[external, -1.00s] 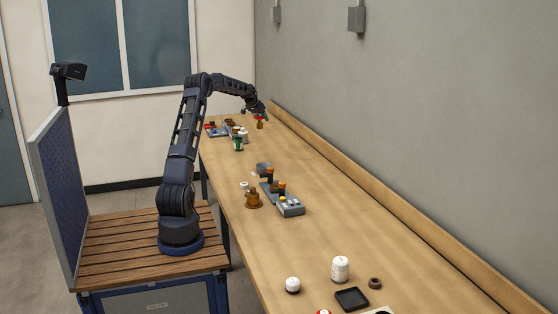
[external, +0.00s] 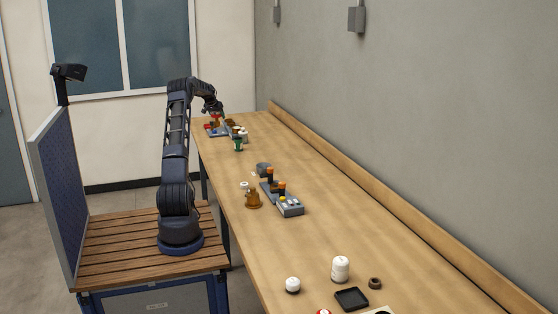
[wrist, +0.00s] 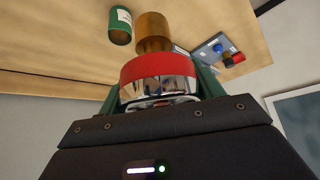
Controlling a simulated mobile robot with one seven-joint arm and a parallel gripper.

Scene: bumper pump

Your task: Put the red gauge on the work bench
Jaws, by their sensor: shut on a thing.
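The red gauge (wrist: 158,67) has a red rim, a shiny chrome face and a brass-coloured stem. In the wrist view it sits between my gripper's green fingers, and my gripper (wrist: 160,88) is shut on it. In the external view my gripper (external: 215,113) is at the far left end of the work bench (external: 325,205), close to a blue-grey device (external: 216,132). The gauge is small there, and I cannot tell its height above the bench. The bench top also shows at the top of the wrist view (wrist: 60,45).
A green bottle-like item (external: 238,145) stands near the bench's left edge, with white items behind it. Mid-bench are a grey device (external: 290,206), a brass part (external: 253,199) and a grey cup (external: 263,168). A wall bounds the right. The bench's right side is mostly clear.

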